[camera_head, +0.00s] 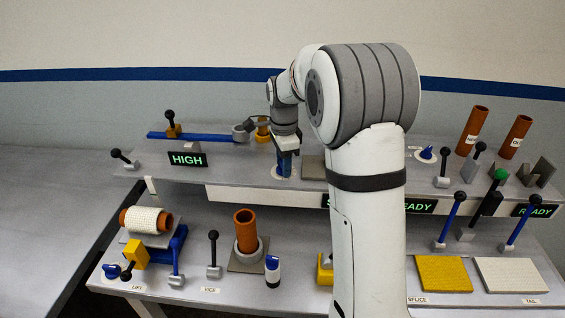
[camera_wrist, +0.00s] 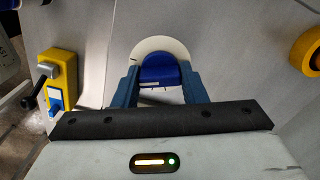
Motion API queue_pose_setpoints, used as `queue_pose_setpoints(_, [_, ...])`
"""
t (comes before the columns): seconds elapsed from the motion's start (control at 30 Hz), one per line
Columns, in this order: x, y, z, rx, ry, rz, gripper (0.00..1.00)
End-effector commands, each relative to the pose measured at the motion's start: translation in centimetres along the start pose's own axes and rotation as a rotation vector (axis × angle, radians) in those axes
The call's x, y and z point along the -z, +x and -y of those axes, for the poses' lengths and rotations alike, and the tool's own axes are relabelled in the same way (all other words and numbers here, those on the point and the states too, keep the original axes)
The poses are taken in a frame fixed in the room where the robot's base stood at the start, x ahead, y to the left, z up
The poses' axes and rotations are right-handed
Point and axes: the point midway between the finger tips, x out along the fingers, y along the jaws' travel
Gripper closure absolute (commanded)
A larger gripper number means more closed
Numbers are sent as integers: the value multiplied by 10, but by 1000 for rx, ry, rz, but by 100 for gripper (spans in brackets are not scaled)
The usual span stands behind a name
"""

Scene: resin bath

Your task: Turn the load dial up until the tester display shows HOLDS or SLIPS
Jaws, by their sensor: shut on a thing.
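My gripper (camera_head: 286,156) points down at the upper shelf and is shut on a blue dial (camera_wrist: 158,70) on a round white plate (camera_wrist: 162,46). In the wrist view its two blue fingers (camera_wrist: 163,84) stand on either side of the dial. In the head view the gripper mostly hides the dial, and the pale plate (camera_head: 276,173) shows around it. A display (camera_head: 187,160) to the left reads HIGH in green. Other green displays read READY at the right (camera_head: 535,210) and, partly hidden by my arm, near the middle (camera_head: 420,206).
A blue rail (camera_head: 190,136) with a black-knobbed lever (camera_head: 170,125) lies behind the HIGH display. A yellow box (camera_wrist: 60,75) stands left in the wrist view. Orange tubes (camera_head: 472,131) stand at the right. The lower bench holds several levers and a tube in a holder (camera_head: 246,232).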

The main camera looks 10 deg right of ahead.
Motion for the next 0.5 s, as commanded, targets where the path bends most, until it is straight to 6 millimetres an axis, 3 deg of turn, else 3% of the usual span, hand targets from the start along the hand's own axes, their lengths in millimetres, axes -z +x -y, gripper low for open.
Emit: queue_pose_setpoints(0.5, [0, -4, 2, 11, 148, 0, 85])
